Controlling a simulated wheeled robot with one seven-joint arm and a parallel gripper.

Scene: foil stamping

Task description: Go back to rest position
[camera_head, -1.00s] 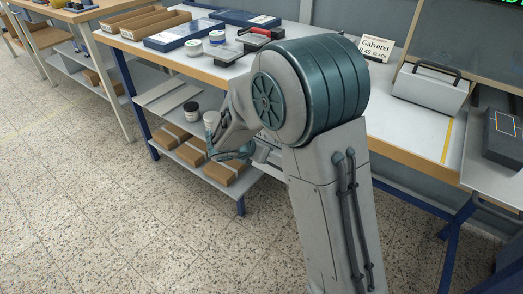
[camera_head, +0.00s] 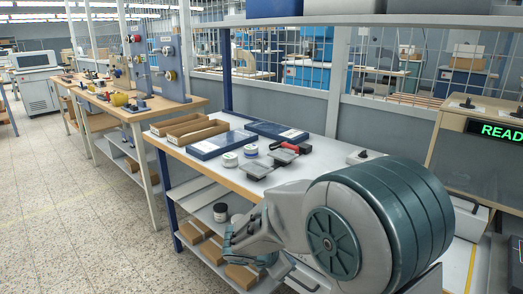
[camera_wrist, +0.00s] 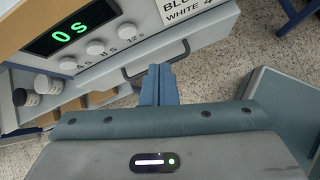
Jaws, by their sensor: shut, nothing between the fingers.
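My gripper (camera_wrist: 158,85) is shut and empty in the wrist view, its two blue-grey fingers pressed together. Beyond the fingers is a grey unit (camera_wrist: 135,48) with a dark handle, buttons and a green display (camera_wrist: 73,27) reading "0 s". I cannot tell whether the fingers touch it. In the head view my arm is folded in front of the workbench (camera_head: 240,180), with its bulky joint at the lower right. The fingertips cannot be made out there.
A dark-lidded jar (camera_head: 220,212) and brown boxes (camera_head: 212,250) sit on shelves below. Free floor (camera_head: 80,210) lies left.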

